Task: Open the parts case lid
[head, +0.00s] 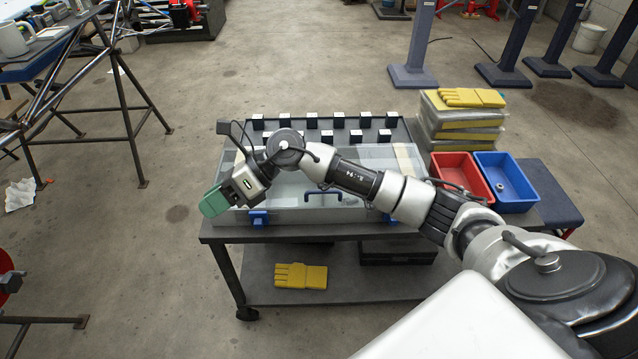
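The parts case (340,214) is a wide grey box with a see-through lid (375,158), lying on top of a dark cart. The lid looks shut. A blue handle (323,196) is at the middle of its front, with a blue latch (258,219) to the left and another blue latch (390,218) to the right. My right arm crosses over the case and hides part of the lid. My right gripper (214,202), with green fingers, is at the case's front left corner; I cannot tell its opening or whether it touches. My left gripper is not in view.
A dark rack (400,132) with several small blocks is behind the case. A red bin (462,172) and a blue bin (506,181) stand to the right, near stacked packs with yellow gloves (470,98). Another yellow glove pair (300,276) lies on the lower shelf (350,288).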

